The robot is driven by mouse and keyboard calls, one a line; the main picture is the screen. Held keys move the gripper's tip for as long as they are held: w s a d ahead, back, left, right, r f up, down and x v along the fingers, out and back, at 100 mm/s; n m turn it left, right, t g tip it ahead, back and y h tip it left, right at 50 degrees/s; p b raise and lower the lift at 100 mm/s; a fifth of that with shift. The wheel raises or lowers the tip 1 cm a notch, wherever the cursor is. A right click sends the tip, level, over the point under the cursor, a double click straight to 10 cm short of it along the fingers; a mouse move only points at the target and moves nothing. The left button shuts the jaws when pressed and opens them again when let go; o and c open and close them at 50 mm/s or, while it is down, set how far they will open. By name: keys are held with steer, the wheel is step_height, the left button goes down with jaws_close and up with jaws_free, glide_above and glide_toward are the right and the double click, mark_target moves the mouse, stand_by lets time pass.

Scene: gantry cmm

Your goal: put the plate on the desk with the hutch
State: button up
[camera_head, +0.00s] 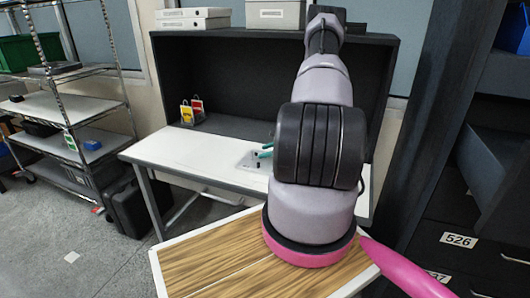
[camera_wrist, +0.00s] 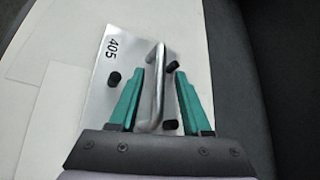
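The plate (camera_wrist: 92,98) is a flat light-grey sheet marked 405, with a bent metal handle (camera_wrist: 154,88) and several black knobs. It lies on the white top of the desk with the hutch (camera_head: 185,150); in the head view the plate (camera_head: 250,162) is partly hidden by my arm. My gripper (camera_wrist: 166,66) has two teal fingers, one on each side of the handle, with gaps visible between them and the bar. Its fingers also show in the head view (camera_head: 266,150), at the plate beside my arm.
The dark hutch (camera_head: 215,75) rises behind the desktop, with white boxes (camera_head: 193,18) on top. Small red and yellow tagged items (camera_head: 192,110) stand at the desk's back left. A wood-topped table (camera_head: 215,262) is in front. Wire shelving (camera_head: 70,105) is left, dark drawers (camera_head: 470,230) right.

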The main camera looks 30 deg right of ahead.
steer(key=v, duration=1.2)
steer(key=a+r+n+g+y, duration=0.25)
steer(key=a+r+n, duration=0.35)
steer(key=a+r, duration=0.55)
steer(key=a+r+n+g+y, duration=0.1)
steer(key=a+r+n+g, duration=0.2)
steer(key=a+r+n, duration=0.85)
steer(key=s+a+r+n+t+h, duration=0.1)
steer(key=s+a+r+n+h, duration=0.1)
steer(key=s+r, duration=0.7)
steer(key=s+a+r+n+t+h, duration=0.1)
steer(key=s+a+r+n+h, duration=0.1)
steer(key=s+r, duration=0.8)
steer(key=shift+s+a+r+h, duration=0.35)
steer(key=shift+a+h, duration=0.3)
steer(key=shift+a, duration=0.55)
